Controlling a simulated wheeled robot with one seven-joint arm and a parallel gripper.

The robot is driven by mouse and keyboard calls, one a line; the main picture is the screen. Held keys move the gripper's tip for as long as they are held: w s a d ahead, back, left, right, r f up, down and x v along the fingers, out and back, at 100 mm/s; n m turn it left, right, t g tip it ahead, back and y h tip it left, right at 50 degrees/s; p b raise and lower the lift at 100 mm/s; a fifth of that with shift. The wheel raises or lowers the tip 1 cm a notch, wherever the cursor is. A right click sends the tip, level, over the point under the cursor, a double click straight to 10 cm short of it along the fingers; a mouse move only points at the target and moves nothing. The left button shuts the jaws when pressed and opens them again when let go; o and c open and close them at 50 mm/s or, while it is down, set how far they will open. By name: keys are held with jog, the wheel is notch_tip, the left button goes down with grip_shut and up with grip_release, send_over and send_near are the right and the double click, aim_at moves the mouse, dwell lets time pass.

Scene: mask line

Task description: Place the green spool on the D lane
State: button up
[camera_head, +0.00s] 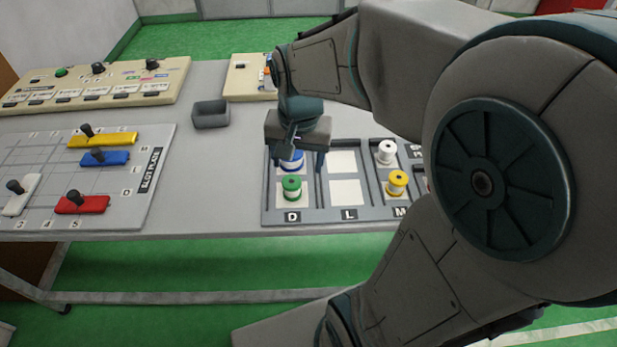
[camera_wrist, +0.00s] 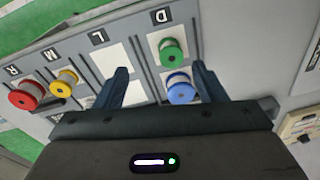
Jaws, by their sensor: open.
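The green spool (camera_head: 292,188) stands upright on the front pad of the D lane, just behind the D label (camera_head: 292,217). It also shows in the wrist view (camera_wrist: 171,53). A blue spool (camera_head: 291,161) stands behind it in the same lane; it also shows in the wrist view (camera_wrist: 181,88), near one finger. My gripper (camera_head: 307,165) is above the back of the D lane, with its fingers apart and nothing seen held between them. In the wrist view its two fingers (camera_wrist: 160,85) frame the D lane from above. The fingers partly hide the blue spool in the head view.
The lane tray (camera_head: 330,222) also has an empty L lane (camera_head: 346,192). A yellow spool (camera_head: 397,184) and a white spool (camera_head: 386,152) stand in the M lane. A red spool (camera_wrist: 25,95) is farther along. A slot plate (camera_head: 120,200) and grey bin (camera_head: 210,114) lie to the left.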

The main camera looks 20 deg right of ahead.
jog(key=s+n+t, duration=0.1)
jog(key=s+n, duration=0.4)
jog(key=s, duration=0.2)
jog(key=shift+s+r+n+t, duration=0.3)
jog(key=shift+s+r, duration=0.05)
jog(key=shift+r, duration=0.05)
